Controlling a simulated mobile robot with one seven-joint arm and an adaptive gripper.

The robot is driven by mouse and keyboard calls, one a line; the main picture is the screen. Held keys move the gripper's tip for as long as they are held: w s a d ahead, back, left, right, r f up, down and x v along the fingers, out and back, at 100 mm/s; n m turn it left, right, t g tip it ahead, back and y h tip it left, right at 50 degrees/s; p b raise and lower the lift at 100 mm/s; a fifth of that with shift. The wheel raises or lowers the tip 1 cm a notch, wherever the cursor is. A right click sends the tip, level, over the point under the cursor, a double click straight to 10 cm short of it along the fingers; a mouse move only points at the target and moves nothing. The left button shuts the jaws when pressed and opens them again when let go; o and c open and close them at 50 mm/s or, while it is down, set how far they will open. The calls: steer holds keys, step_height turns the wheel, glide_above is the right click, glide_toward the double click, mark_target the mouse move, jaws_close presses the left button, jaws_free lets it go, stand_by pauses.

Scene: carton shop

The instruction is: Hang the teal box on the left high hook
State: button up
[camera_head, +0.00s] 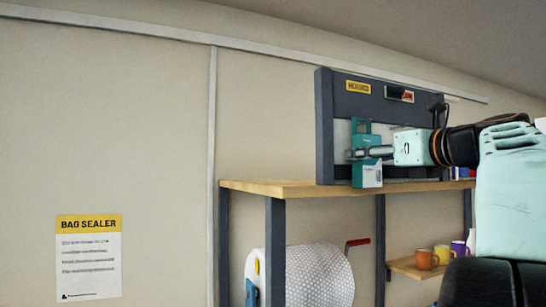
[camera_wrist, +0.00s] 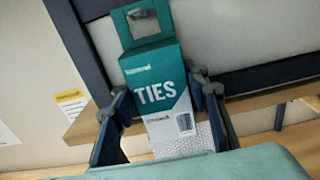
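The teal box (camera_wrist: 160,92) is a hanging carton with a "TIES" label, a white lower part and a hang tab with a hole at its top. It also shows in the head view (camera_head: 367,176), upright in front of the dark-framed board (camera_head: 325,120). My gripper (camera_wrist: 160,108) has a finger on each side of the box and appears shut on it; the gripper also shows in the head view (camera_head: 368,153). The box is raised in front of the board's left part. No hook can be made out clearly; I cannot tell whether the tab touches one.
The board stands on a wooden shelf (camera_head: 285,188) with dark posts. Below are a bubble-wrap roll (camera_head: 318,277) with a red-handled bar, and several mugs (camera_head: 424,259) on a small shelf. A "BAG SEALER" poster (camera_head: 89,258) is on the wall at left.

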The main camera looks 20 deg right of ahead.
mark_target(356, 113)
steer(key=o, duration=0.4)
steer(key=shift+o, duration=0.2)
steer(key=shift+r, duration=0.1)
steer(key=shift+r, duration=4.9)
